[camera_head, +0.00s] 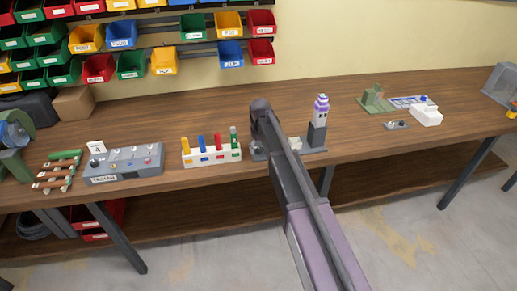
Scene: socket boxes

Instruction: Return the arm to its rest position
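My arm rises from the lower edge, its purple and dark grey links leading up to a dark joint over the workbench (400,170). My gripper cannot be made out; the part of the arm beyond the dark joint is hidden behind the links. A purple and white tower on a grey block (318,125) stands just right of the arm. A white rack with blue, yellow, red and green pegs (211,157) stands to its left. Small grey and white parts (257,152) show close beside the arm, partly covered by it.
Coloured bins (130,64) hang on the wall. The bench's right front is clear.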

